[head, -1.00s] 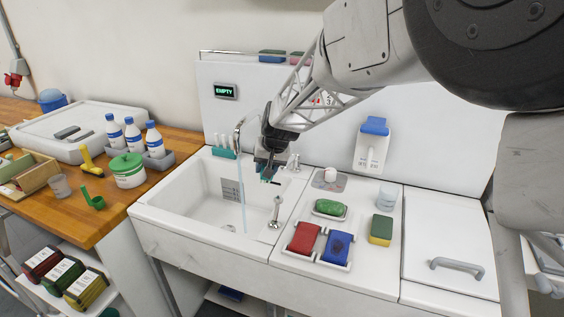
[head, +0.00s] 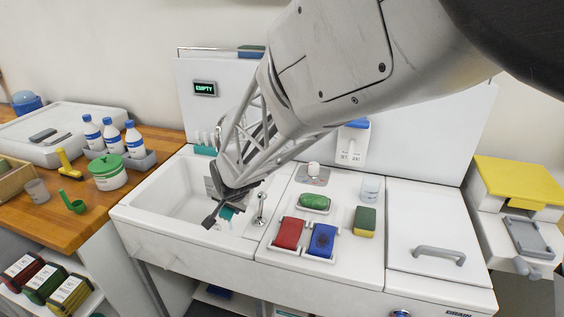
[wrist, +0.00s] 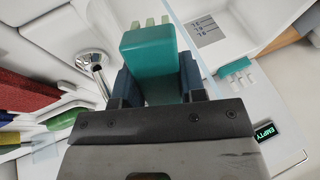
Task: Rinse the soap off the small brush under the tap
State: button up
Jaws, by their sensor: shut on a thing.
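My gripper (head: 222,207) is over the right part of the white sink (head: 150,208). In the wrist view, its dark jaws (wrist: 160,85) are shut on the small teal brush (wrist: 150,52), with pale bristles pointing away from the jaws. Only a bit of teal shows in the head view (head: 227,213). A pale, clear strip like the water stream (wrist: 194,50) runs close beside the brush in the wrist view; I cannot tell whether they touch. My arm hides the tap in the head view. I cannot make out soap on the bristles.
A chrome lever (head: 260,208) stands on the sink's right edge. To the right are a red brush (head: 289,233), a blue brush (head: 322,240), green soap (head: 315,202), a sponge (head: 365,221) and a glass (head: 370,187). Bottles (head: 112,136) stand left. A display (head: 205,88) reads EMPTY.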

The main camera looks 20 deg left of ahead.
jog(key=shift+s, duration=0.2)
jog(key=shift+w+a+f, duration=0.1)
jog(key=shift+w, duration=0.05)
dwell(0.4)
jog(key=w+a+f, duration=0.2)
jog(key=w+a, duration=0.7)
jog(key=w, duration=0.1)
jog(key=shift+f, duration=0.35)
dwell(0.9)
jog(key=shift+a, duration=0.1)
jog(key=shift+w, duration=0.1)
